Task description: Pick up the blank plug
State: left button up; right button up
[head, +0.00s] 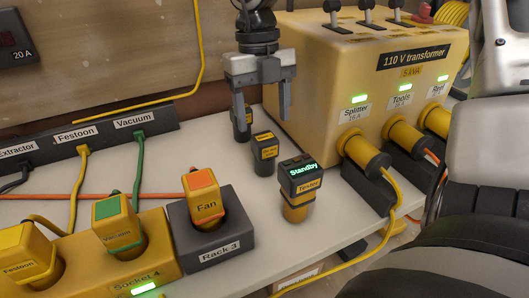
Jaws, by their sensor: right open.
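Two small dark cylindrical plugs with yellow labels stand upright on the white bench; the label text is too small to read, so I cannot tell which is the blank plug. The nearer dark plug (264,158) stands in front of my right gripper. The farther dark plug (248,120) is partly hidden behind a finger of that gripper. My right gripper (262,120) comes down from the top, open, its fingers pointing down. Nothing is held between the fingers. My left gripper is not in view.
A tester reading Standby (298,175) stands right of the nearer plug. The yellow transformer (330,95), with plugs and cables, stands behind right. Rack 3 (205,250), holding the Fan plug (203,200), is front left, beside Socket 4 (150,265). Bench (165,165) is partly clear at left, crossed by cables.

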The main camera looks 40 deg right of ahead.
aim_at(265, 137)
jog(key=shift+s+f, duration=0.15)
jog(key=shift+f, duration=1.35)
jog(key=shift+s+f, duration=0.15)
jog(key=shift+f, duration=1.3)
jog(key=c, duration=1.1)
